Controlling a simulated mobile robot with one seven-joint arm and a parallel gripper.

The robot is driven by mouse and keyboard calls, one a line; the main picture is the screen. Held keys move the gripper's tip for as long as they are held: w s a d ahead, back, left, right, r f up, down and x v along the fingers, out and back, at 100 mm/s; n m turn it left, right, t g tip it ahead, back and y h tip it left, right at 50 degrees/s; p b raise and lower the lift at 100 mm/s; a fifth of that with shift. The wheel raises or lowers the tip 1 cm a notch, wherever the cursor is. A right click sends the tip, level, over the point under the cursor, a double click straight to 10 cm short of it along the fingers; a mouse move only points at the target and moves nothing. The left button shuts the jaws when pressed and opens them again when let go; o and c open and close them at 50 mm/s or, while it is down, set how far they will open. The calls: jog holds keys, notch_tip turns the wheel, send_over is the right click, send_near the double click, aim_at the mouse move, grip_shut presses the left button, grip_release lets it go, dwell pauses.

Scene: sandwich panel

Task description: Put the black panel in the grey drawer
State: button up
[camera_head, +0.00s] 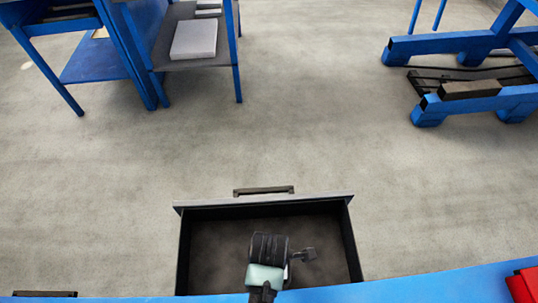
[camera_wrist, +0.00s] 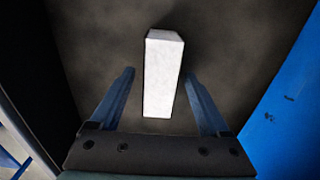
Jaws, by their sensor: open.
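The grey drawer (camera_head: 345,203) is pulled open at the bottom centre of the head view, with a dark interior. My gripper (camera_wrist: 160,76) is over or inside the drawer; its fingers are spread apart in the wrist view. A pale, long block (camera_wrist: 163,80) with a greyish end face shows between the fingers, with gaps on both sides, against the dark drawer floor (camera_wrist: 225,50). No black face shows on this block, so I cannot tell whether it is the black panel. In the head view my wrist hides part of the drawer's inside.
A blue bench edge (camera_head: 430,281) runs along the bottom, with a red object (camera_head: 523,285) at right. A blue-framed shelf (camera_head: 170,66) holding a light box (camera_head: 194,39) stands at upper left. A blue rack (camera_head: 430,47) stands at upper right. The floor between is clear.

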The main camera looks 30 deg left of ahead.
notch_tip(320, 180, up, 12)
jog(key=p, duration=0.3)
jog(key=w+r+m+t+y, duration=0.1)
jog(key=w+r+m+t, duration=0.5)
jog(key=w+r, duration=0.65)
jog(key=w+r+m+t+y, duration=0.2)
jog(key=w+r+m+t, duration=0.35)
jog(key=w+r, duration=0.7)
notch_tip(320, 180, up, 18)
jog(key=s+d+m+t, duration=0.2)
jog(key=d+m+t, duration=0.1)
jog(key=m+t, duration=0.25)
jog(key=s+d+r+m+t+h, duration=0.1)
jog(key=s+d+r+m+t, duration=0.1)
jog(key=r, duration=0.6)
jog(key=s+d+r+m+t+h, duration=0.1)
jog(key=s+d+r+m+t, duration=0.1)
jog(key=s+r+t, duration=0.3)
jog(key=s+d+r+m+t+h, duration=0.1)
jog(key=s+r+m+t, duration=0.2)
jog(key=r, duration=0.7)
jog(key=shift+s+d+r+m+b, duration=0.3)
jog(key=shift+s+d+r+m, duration=0.1)
jog(key=shift+s, duration=0.3)
